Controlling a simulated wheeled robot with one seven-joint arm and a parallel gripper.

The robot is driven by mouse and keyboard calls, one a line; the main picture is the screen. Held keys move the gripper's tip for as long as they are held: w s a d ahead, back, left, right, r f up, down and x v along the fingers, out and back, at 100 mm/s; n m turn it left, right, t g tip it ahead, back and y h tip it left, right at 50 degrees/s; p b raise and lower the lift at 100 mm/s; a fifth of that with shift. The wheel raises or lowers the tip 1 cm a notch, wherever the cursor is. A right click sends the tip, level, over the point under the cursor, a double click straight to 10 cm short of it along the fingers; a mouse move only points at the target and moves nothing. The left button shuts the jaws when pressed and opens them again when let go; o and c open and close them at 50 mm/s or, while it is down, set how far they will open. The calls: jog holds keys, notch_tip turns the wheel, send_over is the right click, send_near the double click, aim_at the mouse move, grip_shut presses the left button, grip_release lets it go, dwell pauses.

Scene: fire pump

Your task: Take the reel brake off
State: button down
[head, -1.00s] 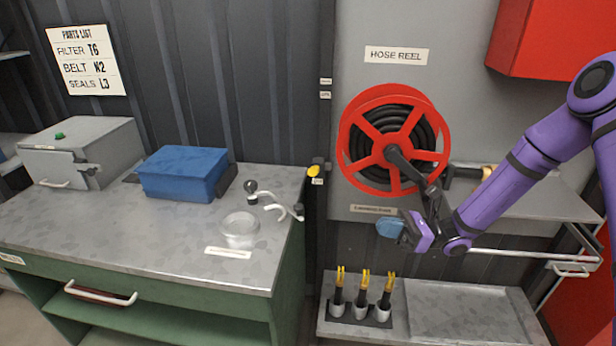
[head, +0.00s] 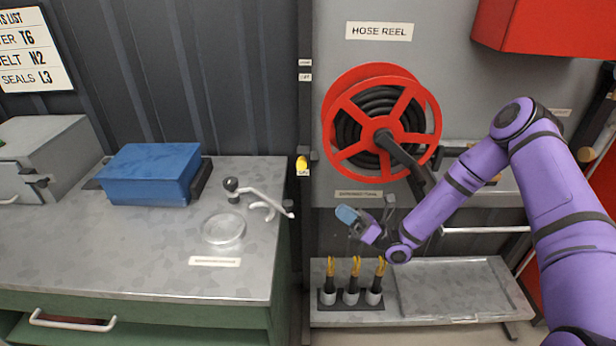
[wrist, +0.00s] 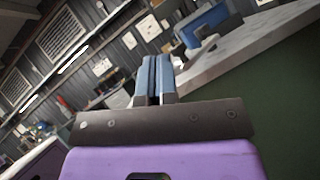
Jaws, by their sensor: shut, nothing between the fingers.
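The red hose reel (head: 427,108) with coiled black hose (head: 350,128) is mounted on the grey wall panel. A thick black bar (head: 405,158) runs from its hub down to the right, its lower end passing behind my arm. I cannot tell which part is the brake. In the wrist view the blue fingers (wrist: 155,72) are together, pointing toward the green workbench side. The reel is not visible there.
A yellow knob (head: 302,163) sits on the post left of the reel. Several yellow-topped tools (head: 352,284) stand in a rack below my gripper. The workbench (head: 150,255) at left holds a blue box (head: 150,174), a clear dish (head: 223,229) and a white-handled fitting (head: 262,200).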

aim_at(302, 162)
jog(key=shift+a, duration=0.1)
jog(key=d+r+x, duration=0.1)
jog(key=r+x, duration=0.1)
jog(key=x, duration=1)
jog(key=shift+w+r, duration=0.35)
jog(key=shift+w, duration=0.15)
jog(key=shift+d, duration=0.1)
